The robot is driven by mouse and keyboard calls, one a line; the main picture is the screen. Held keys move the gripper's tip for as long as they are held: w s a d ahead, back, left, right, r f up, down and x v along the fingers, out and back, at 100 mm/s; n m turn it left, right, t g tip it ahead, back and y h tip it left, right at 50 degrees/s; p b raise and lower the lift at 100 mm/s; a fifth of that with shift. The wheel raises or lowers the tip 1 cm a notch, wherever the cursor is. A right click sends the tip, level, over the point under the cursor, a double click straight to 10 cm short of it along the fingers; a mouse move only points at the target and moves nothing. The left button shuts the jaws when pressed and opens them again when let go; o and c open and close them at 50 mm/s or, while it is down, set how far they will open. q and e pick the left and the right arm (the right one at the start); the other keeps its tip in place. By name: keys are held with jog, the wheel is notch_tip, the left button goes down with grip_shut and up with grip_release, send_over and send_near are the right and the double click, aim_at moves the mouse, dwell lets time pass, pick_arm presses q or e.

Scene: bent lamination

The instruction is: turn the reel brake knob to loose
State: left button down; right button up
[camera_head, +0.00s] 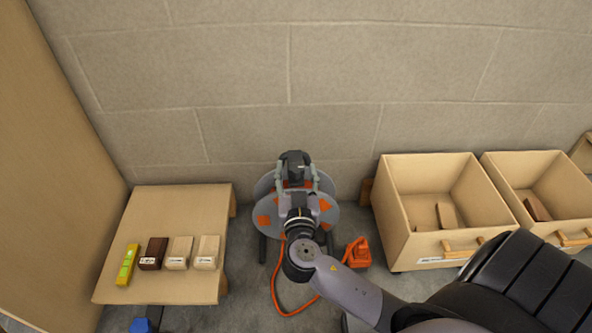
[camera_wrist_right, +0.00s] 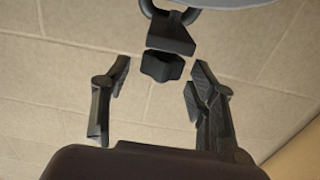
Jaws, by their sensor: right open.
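The reel (camera_head: 264,220), with grey discs and orange patches, stands on the floor near the wall. The dark brake knob (camera_wrist_right: 162,66) shows in the right wrist view, below a dark block (camera_wrist_right: 171,38) on a curved tube. My right gripper (camera_head: 296,175) is at the top of the reel. In the right wrist view (camera_wrist_right: 160,69) it is open, with one finger on each side of the knob and a visible gap to both. In the head view my arm and wrist hide part of the reel, and the knob cannot be made out. My left gripper is not in view.
An orange cable (camera_head: 277,292) runs from the reel along the floor to an orange box (camera_head: 358,252). A low wooden table (camera_head: 180,215) with several small blocks is at left. Wooden bins (camera_head: 392,215) stand at right. The block wall (camera_head: 250,80) is close behind the reel.

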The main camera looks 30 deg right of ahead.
jog(key=shift+x, duration=1.2)
jog(key=shift+c, duration=0.5)
jog(key=c, duration=1.1)
